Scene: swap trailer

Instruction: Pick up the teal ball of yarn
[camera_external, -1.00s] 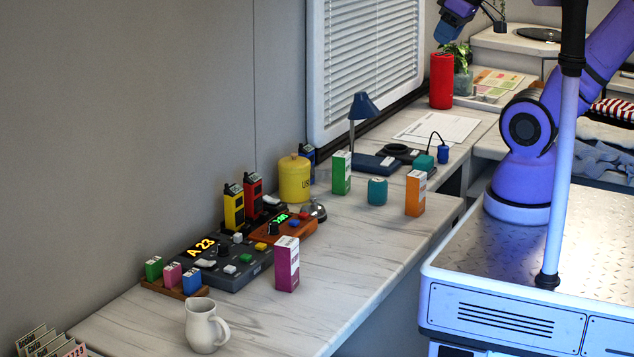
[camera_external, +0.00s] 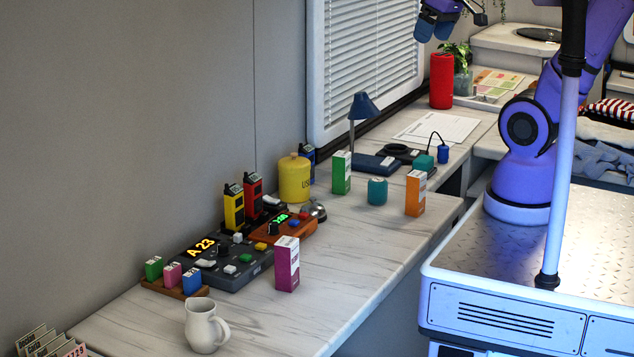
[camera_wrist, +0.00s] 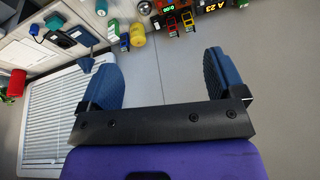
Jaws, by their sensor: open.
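I cannot make out a teal ball of yarn in either view. The teal things I see are a teal can (camera_external: 377,190) standing on the counter and a small teal block-like object (camera_external: 424,162) farther back. My gripper (camera_external: 435,28) is at the top edge of the external view, raised above the far end of the counter, partly cut off. In the wrist view its two blue fingers (camera_wrist: 160,75) are wide apart with nothing between them, facing the grey wall.
The counter (camera_external: 345,245) holds a white mug (camera_external: 205,326), a magenta box (camera_external: 287,264), control panels, radios, a yellow canister (camera_external: 294,179), green (camera_external: 341,172) and orange boxes (camera_external: 415,193), and a blue lamp (camera_external: 363,106). A red cylinder (camera_external: 441,80) stands below my gripper. The counter's front middle is clear.

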